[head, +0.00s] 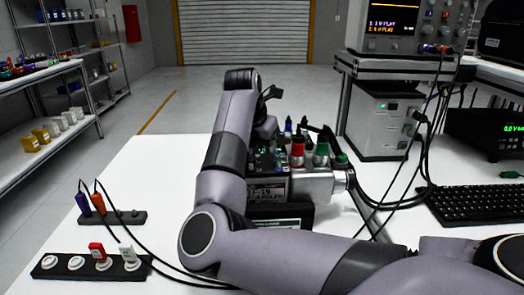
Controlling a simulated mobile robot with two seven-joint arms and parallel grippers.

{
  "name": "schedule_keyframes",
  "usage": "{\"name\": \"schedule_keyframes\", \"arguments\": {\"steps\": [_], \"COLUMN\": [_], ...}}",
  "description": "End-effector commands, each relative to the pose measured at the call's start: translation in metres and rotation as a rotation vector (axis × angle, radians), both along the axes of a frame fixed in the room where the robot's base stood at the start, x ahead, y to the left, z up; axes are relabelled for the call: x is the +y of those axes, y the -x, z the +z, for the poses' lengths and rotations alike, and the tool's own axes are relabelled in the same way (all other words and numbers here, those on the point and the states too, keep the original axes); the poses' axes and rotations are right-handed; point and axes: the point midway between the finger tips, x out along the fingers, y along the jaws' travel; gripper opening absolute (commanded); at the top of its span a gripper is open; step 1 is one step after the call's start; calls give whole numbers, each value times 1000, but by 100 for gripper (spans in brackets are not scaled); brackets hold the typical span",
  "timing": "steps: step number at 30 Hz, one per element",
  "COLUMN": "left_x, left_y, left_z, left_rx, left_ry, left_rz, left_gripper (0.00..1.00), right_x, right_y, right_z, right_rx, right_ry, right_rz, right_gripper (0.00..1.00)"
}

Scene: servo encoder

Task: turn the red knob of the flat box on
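A flat black box (45,268) lies at the near left of the white table, with a row of round white bases on it. A small red knob (97,250) stands upright on one base, and a white one (127,254) stands to its right. Whether the red knob is on or off cannot be told. My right arm comes in from the lower right, bends at the table's near side and reaches toward the back. Its dark hand end (266,124) is by the servo unit, far from the red knob; its fingers are not clear. My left gripper is out of view.
Behind the flat box, a smaller black strip (125,217) holds purple and orange plugs with black cables. A servo unit (312,185) with coloured connectors stands mid-table, partly behind my arm. A keyboard (480,208) and instruments are at right. The table's left middle is clear.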

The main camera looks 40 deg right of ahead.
Motion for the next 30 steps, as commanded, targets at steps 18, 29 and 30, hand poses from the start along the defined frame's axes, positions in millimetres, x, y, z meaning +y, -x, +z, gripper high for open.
{"name": "schedule_keyframes", "arguments": {"steps": [18, 29, 30], "left_x": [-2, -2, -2], "left_y": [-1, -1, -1], "left_z": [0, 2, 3], "left_rx": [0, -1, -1], "left_ry": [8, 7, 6], "left_rz": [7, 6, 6], "left_gripper": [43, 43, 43], "right_x": [1, 0, 0], "right_y": [-1, -4, -5], "right_z": [1, 2, 2], "right_rx": [-1, 0, 0], "right_ry": [0, 0, 0], "right_rz": [-93, -391, -430], "right_gripper": [0, 0, 0]}}
